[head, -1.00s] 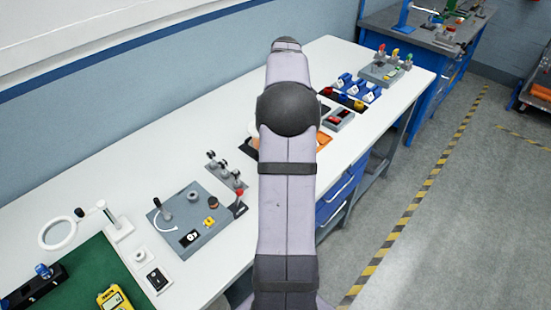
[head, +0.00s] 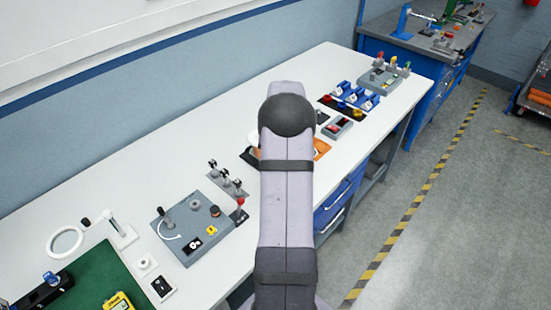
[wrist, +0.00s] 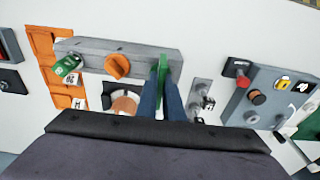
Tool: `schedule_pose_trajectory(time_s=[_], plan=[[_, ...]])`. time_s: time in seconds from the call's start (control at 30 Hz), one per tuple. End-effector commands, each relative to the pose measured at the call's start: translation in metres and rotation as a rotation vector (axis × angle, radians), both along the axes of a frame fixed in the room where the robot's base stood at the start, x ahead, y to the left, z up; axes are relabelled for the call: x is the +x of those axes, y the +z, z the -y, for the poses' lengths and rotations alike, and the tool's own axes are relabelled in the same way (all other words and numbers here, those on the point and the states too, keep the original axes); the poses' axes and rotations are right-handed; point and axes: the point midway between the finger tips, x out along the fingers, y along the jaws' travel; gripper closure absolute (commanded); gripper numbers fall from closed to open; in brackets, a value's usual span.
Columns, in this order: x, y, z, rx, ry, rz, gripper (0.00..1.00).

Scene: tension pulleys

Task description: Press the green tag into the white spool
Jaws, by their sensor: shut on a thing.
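In the wrist view my gripper (wrist: 161,82) has two blue fingers closed on a narrow green piece (wrist: 162,66), which looks like the green tag. It overlaps the right end of a grey bar (wrist: 92,48) in the picture; I cannot tell whether they touch. The bar has an orange knob (wrist: 117,66) and, at its left, another green piece (wrist: 66,66) with a white mark. Left of the fingers is a round white and orange thing (wrist: 125,106), perhaps the white spool, partly hidden by my wrist. In the head view my arm hides the gripper and tag.
In the head view the white bench (head: 140,150) runs along the wall. A grey panel with knobs (head: 195,225) and a row of small grey posts (head: 225,182) stand left of my arm. Blue clips (head: 352,95) and a grey block with coloured tops (head: 383,78) stand beyond it.

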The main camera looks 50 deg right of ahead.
Motion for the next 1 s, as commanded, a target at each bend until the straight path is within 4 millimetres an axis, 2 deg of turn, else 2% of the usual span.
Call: schedule_pose_trajectory(time_s=[0.43,0.5,0.53,0.87,1.0], plan=[[0.0001,-0.0063,0.0,0.0,0.0,0.0,1.0],[0.0,-0.0052,0.0,0.0,0.0,0.0,0.79],[0.0,-0.0052,0.0,0.0,0.0,0.0,0.74],[0.0001,-0.0052,0.0001,0.0,0.0,0.0,0.74],[-0.0002,0.0022,0.0009,-0.002,0.0,0.002,0.74]])
